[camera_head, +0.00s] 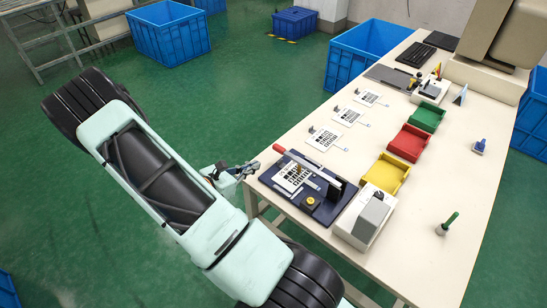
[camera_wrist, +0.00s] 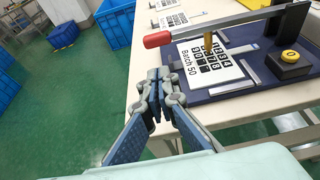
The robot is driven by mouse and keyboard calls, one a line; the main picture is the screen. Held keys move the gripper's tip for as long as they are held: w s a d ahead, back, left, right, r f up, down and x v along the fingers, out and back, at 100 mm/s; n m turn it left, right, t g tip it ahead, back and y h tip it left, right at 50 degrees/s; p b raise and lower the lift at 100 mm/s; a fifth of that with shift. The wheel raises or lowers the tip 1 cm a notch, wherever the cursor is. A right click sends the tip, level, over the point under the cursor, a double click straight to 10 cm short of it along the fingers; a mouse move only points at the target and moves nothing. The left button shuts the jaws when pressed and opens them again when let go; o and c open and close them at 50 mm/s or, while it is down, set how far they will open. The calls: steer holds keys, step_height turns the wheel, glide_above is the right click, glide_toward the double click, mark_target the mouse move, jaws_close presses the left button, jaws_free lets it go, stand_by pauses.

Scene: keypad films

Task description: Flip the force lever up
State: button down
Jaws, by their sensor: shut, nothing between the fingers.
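The lever is a grey metal bar (camera_head: 312,167) with a red handle (camera_head: 279,149), mounted on a dark blue base (camera_head: 268,180). It lies low, close to level, over a white keypad film (camera_head: 292,178). In the wrist view the red handle (camera_wrist: 157,40) points left and the bar (camera_wrist: 220,21) runs right to a dark block. A gold pin (camera_wrist: 208,43) stands on the film marked "Batch 50". My gripper (camera_head: 254,166) is shut and empty by the table's left edge, near the red handle. In the wrist view its fingertips (camera_wrist: 160,76) are below the handle, apparently apart from it.
A yellow button (camera_wrist: 289,57) sits on the base's right side. A grey-white device (camera_head: 365,218) stands right of the base. Yellow (camera_head: 387,174), red (camera_head: 408,143) and green (camera_head: 426,117) trays and several films lie farther back. Green floor is open left of the table.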

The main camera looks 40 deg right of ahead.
steer(key=shift+d, duration=0.1)
steer(key=x, duration=1)
steer(key=shift+p, duration=0.35)
